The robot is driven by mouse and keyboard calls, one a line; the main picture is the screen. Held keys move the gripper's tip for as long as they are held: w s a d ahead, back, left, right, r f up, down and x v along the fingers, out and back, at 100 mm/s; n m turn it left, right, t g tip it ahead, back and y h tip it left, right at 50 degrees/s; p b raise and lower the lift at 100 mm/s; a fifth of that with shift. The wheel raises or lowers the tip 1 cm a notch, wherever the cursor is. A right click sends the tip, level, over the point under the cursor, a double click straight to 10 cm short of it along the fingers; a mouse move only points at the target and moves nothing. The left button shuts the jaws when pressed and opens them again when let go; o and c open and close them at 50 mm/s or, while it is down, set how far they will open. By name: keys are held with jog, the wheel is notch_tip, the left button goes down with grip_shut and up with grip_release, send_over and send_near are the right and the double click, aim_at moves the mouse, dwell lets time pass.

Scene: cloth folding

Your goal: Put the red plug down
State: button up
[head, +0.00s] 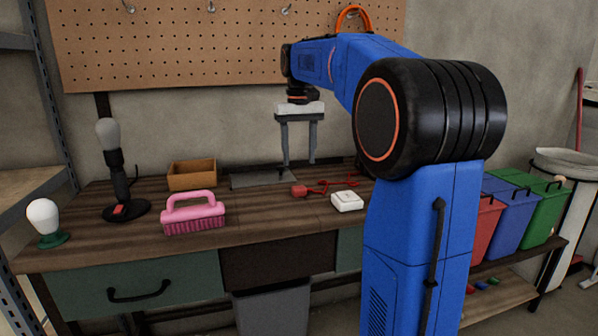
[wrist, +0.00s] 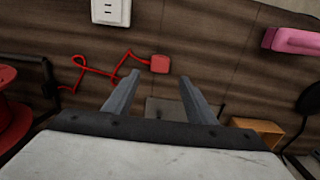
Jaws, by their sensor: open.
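The red plug (head: 299,191) lies on the wooden workbench (head: 270,218), with its red cord (head: 340,181) trailing to the right in the head view. The red plug also shows in the wrist view (wrist: 160,64), beyond my fingertips, with the cord in loops to its left. My gripper (head: 299,164) is open and empty, pointing down above the back part of the bench. In the wrist view my gripper's two fingers (wrist: 159,80) are apart with nothing between them. The plug is clear of both fingers.
A white socket block (head: 347,201) sits right of the plug. A pink brush (head: 193,213), a wooden box (head: 192,174), a lamp (head: 115,170) and a bulb on a green base (head: 45,220) stand to the left. A pegboard (head: 180,45) hangs behind. The front middle of the bench is clear.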

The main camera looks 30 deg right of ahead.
jog(key=shift+r, duration=1.9)
jog(key=s+a+f+n+t, duration=0.1)
jog(key=s+a+f, duration=0.4)
jog(key=s+f, duration=0.3)
jog(key=s+a+f+n+t, duration=0.1)
jog(key=s+a+f+t, duration=0.1)
jog(key=s+a+f, duration=0.3)
jog(key=s+a+f+n+t, duration=0.1)
jog(key=s+a+f, duration=0.4)
jog(key=s+f, duration=0.8)
jog(key=s, duration=0.4)
jog(key=shift+s+a+t, duration=0.15)
jog(key=shift+a+t, duration=0.25)
